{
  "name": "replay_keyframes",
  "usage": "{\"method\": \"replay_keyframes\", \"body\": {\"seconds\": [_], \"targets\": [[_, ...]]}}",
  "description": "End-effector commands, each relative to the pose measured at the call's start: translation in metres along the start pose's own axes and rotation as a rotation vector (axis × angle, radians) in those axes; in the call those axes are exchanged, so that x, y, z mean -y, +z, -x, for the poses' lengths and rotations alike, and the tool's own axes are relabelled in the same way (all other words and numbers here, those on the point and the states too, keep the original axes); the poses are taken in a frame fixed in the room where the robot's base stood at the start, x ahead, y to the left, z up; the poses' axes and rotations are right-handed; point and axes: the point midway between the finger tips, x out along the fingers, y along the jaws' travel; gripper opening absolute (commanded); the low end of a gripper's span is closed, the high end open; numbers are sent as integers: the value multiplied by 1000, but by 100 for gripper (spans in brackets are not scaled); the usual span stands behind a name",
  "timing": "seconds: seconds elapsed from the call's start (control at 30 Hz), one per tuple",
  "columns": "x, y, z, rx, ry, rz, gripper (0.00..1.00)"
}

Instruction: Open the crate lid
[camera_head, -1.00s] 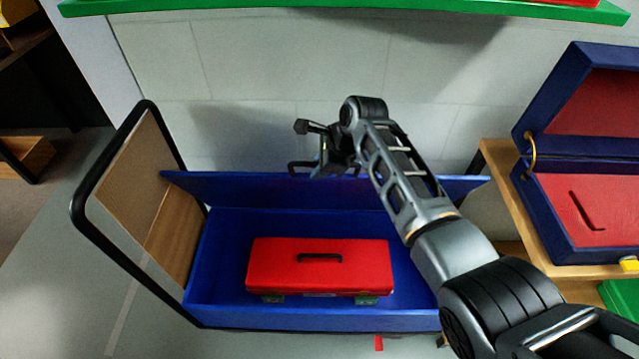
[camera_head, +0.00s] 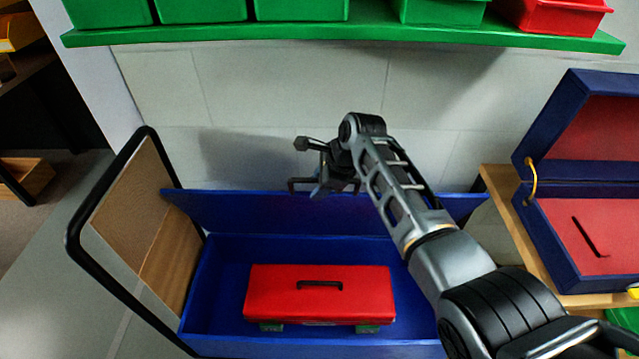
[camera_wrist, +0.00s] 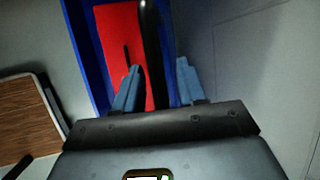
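The blue crate (camera_head: 215,285) stands with its blue lid (camera_head: 235,212) raised along the back, and its inside is open to view. A red toolbox (camera_head: 318,302) with a black handle lies in the crate. My gripper (camera_head: 312,172) is at the lid's upper edge, by a black lid handle (camera_head: 297,185). In the wrist view, my gripper's two blue-grey fingers (camera_wrist: 157,88) are apart, with the black handle (camera_wrist: 153,45) running between them. I cannot tell whether either finger touches it. The red toolbox (camera_wrist: 115,35) and the crate's blue wall also show there.
A green shelf (camera_head: 300,38) with green and red bins hangs above. A wooden table (camera_head: 500,185) at right carries an open blue case (camera_head: 550,235) with red lining. A black-framed wooden panel (camera_head: 140,205) stands left of the crate. A pale wall is behind.

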Motion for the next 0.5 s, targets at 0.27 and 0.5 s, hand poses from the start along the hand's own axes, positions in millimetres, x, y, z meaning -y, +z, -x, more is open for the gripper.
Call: {"method": "replay_keyframes", "body": {"seconds": [0.27,0.5], "targets": [[0,0,3,1,-1,-1,40],[1,0,30,2,-3,-2,40]]}}
